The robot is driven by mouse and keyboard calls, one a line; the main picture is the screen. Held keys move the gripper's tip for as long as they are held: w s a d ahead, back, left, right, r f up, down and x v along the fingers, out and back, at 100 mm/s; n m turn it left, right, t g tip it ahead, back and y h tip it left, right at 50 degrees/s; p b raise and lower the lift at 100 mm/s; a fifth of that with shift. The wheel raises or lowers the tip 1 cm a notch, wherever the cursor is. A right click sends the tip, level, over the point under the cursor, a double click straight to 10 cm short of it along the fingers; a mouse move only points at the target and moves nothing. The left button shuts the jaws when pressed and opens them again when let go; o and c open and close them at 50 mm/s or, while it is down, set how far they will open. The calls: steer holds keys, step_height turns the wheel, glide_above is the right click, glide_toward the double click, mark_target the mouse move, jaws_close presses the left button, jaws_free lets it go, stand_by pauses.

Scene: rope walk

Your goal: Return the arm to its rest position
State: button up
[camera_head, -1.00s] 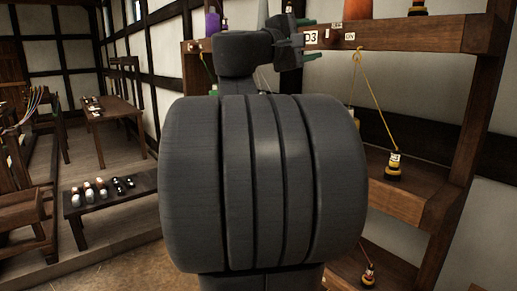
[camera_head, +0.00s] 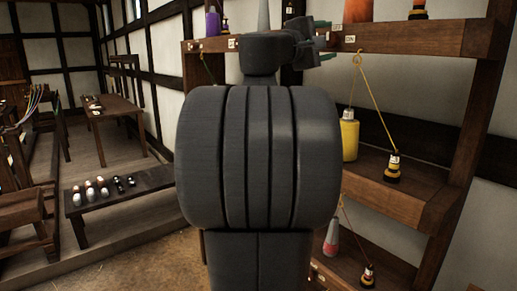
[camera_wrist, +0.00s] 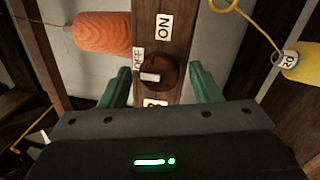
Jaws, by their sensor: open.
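My arm (camera_head: 258,160) stands folded in the middle of the head view, its dark ribbed link hiding part of the shelf. My gripper (camera_head: 322,48) is at the upper right of it, in front of the shelf's top board, small and partly hidden. In the wrist view my gripper (camera_wrist: 160,68) has its two green fingers spread wide apart, with nothing held between them. Beyond the fingers is a round brown switch knob (camera_wrist: 166,70) with a white mark, next to OFF and ON labels. The fingers appear apart from the knob.
The wooden shelf (camera_head: 430,48) on the right carries a yellow spool (camera_head: 349,139) and cone-shaped weights on cords. An orange spool (camera_wrist: 103,33) is near the gripper. A low bench (camera_head: 118,200) with small items stands left. Floor at lower left is open.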

steer(key=b+v, duration=0.3)
steer(key=v, duration=1)
steer(key=w+d+r+m+g+p, duration=0.2)
steer(key=w+d+m, duration=0.6)
steer(key=m, duration=1)
steer(key=shift+d+m+g+p, duration=0.4)
steer(key=shift+d+p, duration=0.85)
